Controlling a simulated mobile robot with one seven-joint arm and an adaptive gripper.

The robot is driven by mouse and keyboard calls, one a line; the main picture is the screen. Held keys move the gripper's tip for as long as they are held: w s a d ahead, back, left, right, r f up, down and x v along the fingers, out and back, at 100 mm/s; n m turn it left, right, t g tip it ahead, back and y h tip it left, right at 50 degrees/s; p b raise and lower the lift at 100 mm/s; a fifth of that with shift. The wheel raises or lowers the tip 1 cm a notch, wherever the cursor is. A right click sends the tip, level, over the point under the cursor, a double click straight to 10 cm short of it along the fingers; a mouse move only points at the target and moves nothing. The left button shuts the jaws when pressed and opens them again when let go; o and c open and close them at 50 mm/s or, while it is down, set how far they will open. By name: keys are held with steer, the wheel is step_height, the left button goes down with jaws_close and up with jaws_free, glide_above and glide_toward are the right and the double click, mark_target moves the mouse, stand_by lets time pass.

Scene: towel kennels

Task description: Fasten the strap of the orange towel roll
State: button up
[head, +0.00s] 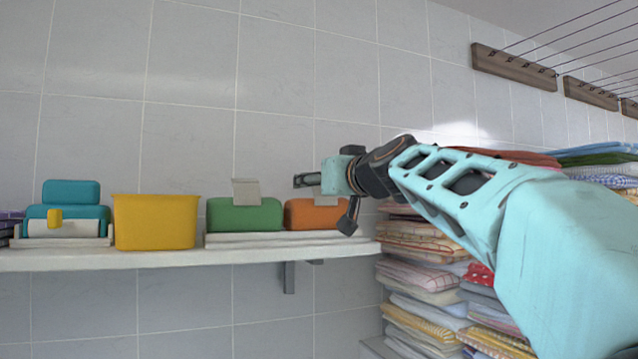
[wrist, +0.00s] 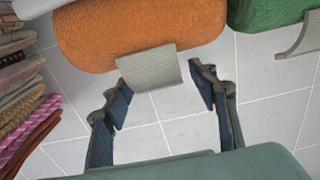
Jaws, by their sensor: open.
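The orange towel roll (head: 305,216) lies on the wall shelf, partly hidden by my arm in the head view. It fills the upper middle of the wrist view (wrist: 120,30). Its grey strap (wrist: 150,68) has a loose end that sticks out from the roll; it also shows above the roll in the head view (head: 326,200). My gripper (head: 304,181) is above the orange roll in the head view. In the wrist view my gripper (wrist: 160,88) is open and empty, its fingertips to either side of the strap's free end. I see no clear contact.
A green towel roll (head: 243,216) with a raised strap (head: 246,191) lies to the left. Folded towel stacks (head: 425,275) rise at the right. The wall is close behind.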

steer(key=c, duration=1.2)
steer(key=shift+r+p, duration=0.25)
steer(key=shift+p, duration=0.65)
steer(key=shift+w+a+g+p, duration=0.15)
steer(key=shift+g+p, duration=0.35)
steer(key=shift+p, duration=0.65)
steer(key=g+p, duration=0.1)
steer(key=p, duration=0.3)
steer(key=w+f+g+h+p, duration=0.1)
steer(key=p, duration=0.4)
steer(key=shift+a+f+g+p, duration=0.1)
steer(key=shift+a+g+p, duration=0.05)
steer(key=shift+g+p, duration=0.15)
steer(key=shift+w+f+h+p, duration=0.1)
steer(key=shift+f+h+p, duration=0.25)
steer(key=shift+p, duration=0.5)
steer(key=shift+f+g, duration=0.1)
steer(key=shift+g, duration=0.2)
